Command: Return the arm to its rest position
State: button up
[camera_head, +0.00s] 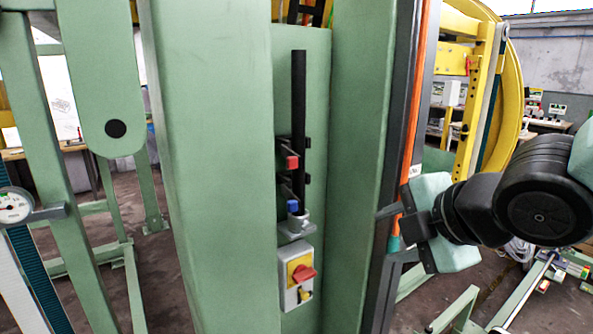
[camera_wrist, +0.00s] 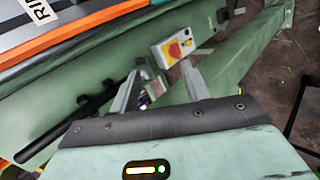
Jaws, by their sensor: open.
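My gripper (camera_head: 390,234) is at the right in the head view, at the edge of the green column, with its fingers pointing left. In the wrist view my gripper (camera_wrist: 160,82) has its two fingers apart with nothing held between them. The black arm links behind it reach to the right edge of the head view. Part of the fingers is hard to make out against the dark column edge.
A green column (camera_head: 215,180) holds a recess with a black vertical pipe (camera_head: 298,110), a red-handled valve (camera_head: 291,162), a blue-handled one (camera_head: 293,206) and a yellow-and-red switch box (camera_head: 297,278). An orange strip (camera_head: 413,110) runs along the column. A gauge (camera_head: 14,206) is at left.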

jog(key=s+f+m+g+h, duration=0.1)
jog(key=s+f+m+g, duration=0.3)
jog(key=s+m, duration=0.3)
jog(key=s+f+m+g+h, duration=0.2)
jog(key=s+f+m+g, duration=0.2)
jog(key=s, duration=0.6)
jog(key=f+m, duration=0.2)
jog(key=m, duration=0.1)
jog(key=shift+s+a+m+g+h, duration=0.15)
jog(key=shift+s+m+g+h, duration=0.15)
jog(key=shift+m+g, duration=0.1)
jog(key=shift+w, duration=0.1)
